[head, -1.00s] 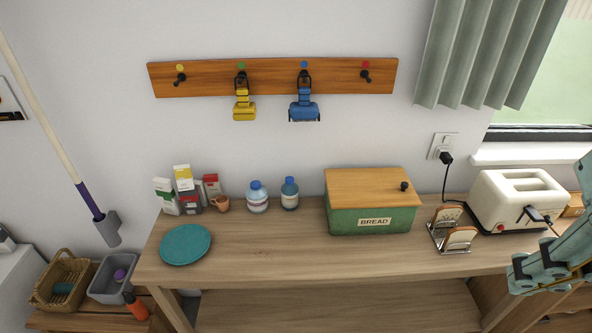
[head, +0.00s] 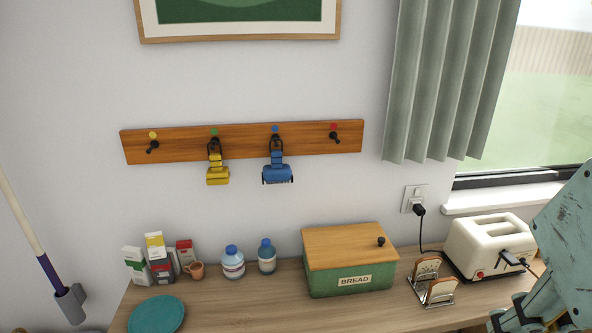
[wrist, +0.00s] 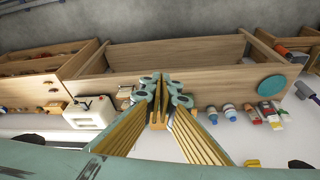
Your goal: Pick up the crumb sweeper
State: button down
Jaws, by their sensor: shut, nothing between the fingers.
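Two handled tools hang from a wooden peg rail (head: 315,140) on the wall in the head view. One is a yellow tool (head: 217,175) under a green dot. The other is a blue tool (head: 278,172) with a dark lower edge, under a blue dot. I cannot tell for sure which is the crumb sweeper. My gripper (wrist: 161,80) is shut and empty in the wrist view, its fingertips together over the counter. In the head view my arm is at the lower right, well below and to the right of both tools.
A curtain (head: 440,80) hangs right of the rail. The wall around the tools is clear.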

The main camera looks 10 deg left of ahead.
jog(key=c, duration=2.1)
grip_release()
jog(key=shift+w+r, duration=0.1)
